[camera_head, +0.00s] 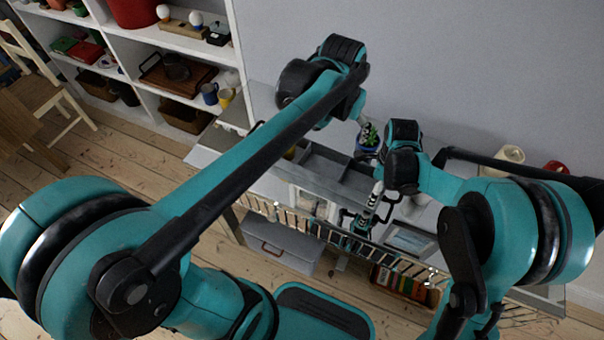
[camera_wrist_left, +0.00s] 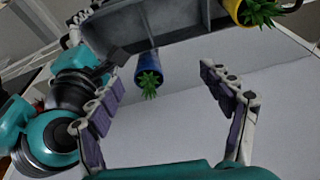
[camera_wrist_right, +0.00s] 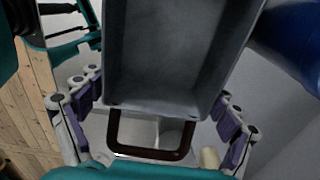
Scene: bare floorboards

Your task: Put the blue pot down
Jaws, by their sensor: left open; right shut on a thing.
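The blue pot (camera_wrist_left: 148,66) with a spiky green plant stands beside the grey compartment tray (camera_wrist_left: 190,42), over a pale surface. Its plant shows in the head view (camera_head: 368,136), its pot partly hidden by my arms. A blue rounded surface (camera_wrist_right: 295,40), apparently the pot, fills the right wrist view's upper right. My left gripper (camera_wrist_left: 160,80) is open, its fingers apart on either side of the pot's line, not touching it. My right gripper (camera_wrist_right: 155,95) is shut on the grey tray, its fingers against both sides near a dark brown handle (camera_wrist_right: 150,155).
A yellow pot (camera_wrist_left: 235,8) with a plant is by the tray's other end. Shelves (camera_head: 135,45) stand at the back left, a chair (camera_head: 50,95) at far left. A cream cylinder (camera_head: 508,156) stands at right.

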